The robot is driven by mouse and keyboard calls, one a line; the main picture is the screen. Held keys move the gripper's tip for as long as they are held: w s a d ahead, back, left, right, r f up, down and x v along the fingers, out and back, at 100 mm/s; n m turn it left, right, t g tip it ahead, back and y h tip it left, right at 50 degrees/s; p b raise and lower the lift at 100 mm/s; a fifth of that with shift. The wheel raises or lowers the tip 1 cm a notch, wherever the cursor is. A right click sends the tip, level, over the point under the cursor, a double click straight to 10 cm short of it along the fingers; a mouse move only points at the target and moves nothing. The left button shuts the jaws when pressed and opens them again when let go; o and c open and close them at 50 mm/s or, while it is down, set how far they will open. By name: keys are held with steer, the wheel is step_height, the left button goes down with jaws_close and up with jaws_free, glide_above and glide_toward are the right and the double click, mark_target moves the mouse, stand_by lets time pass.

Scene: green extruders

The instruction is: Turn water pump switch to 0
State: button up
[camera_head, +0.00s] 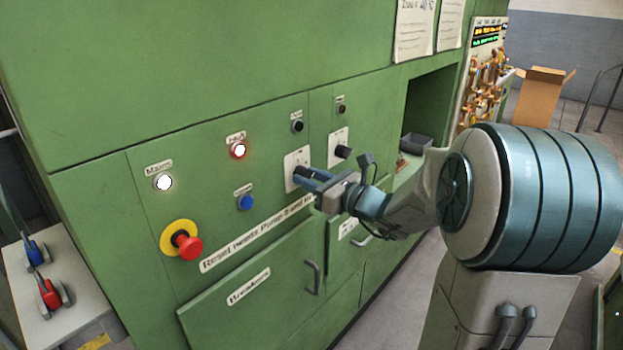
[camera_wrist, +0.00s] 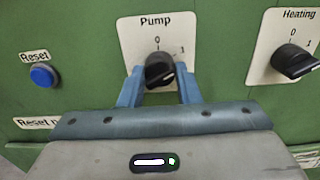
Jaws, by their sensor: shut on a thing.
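The water pump switch is a black rotary knob (camera_wrist: 159,68) on a white plate (camera_wrist: 128,32) marked Pump, with 0 at the top and 1 to the upper right. I cannot tell clearly which mark the knob points at. My gripper (camera_wrist: 159,74) has its two blue fingers on either side of the knob and is shut on it. In the head view my gripper (camera_head: 304,178) reaches the panel from the right, and its fingers partly hide the pump plate (camera_head: 290,161).
The Heating switch (camera_wrist: 294,62) is close on the right. A blue Reset button (camera_wrist: 42,76) is on the left. Door handles (camera_head: 314,277) stick out below.

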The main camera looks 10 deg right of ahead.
steer(key=shift+f+b, duration=0.1)
steer(key=shift+b, duration=0.25)
steer(key=n+b, duration=1.1)
steer(key=b, duration=0.8)
steer(key=shift+n, duration=0.4)
steer(key=shift+d, duration=0.1)
steer(key=o, duration=1)
steer(key=shift+c, duration=0.2)
steer(key=shift+s, duration=0.1)
steer(key=v, duration=1.3)
steer(key=shift+s+d, duration=0.2)
steer(key=shift+d, duration=0.05)
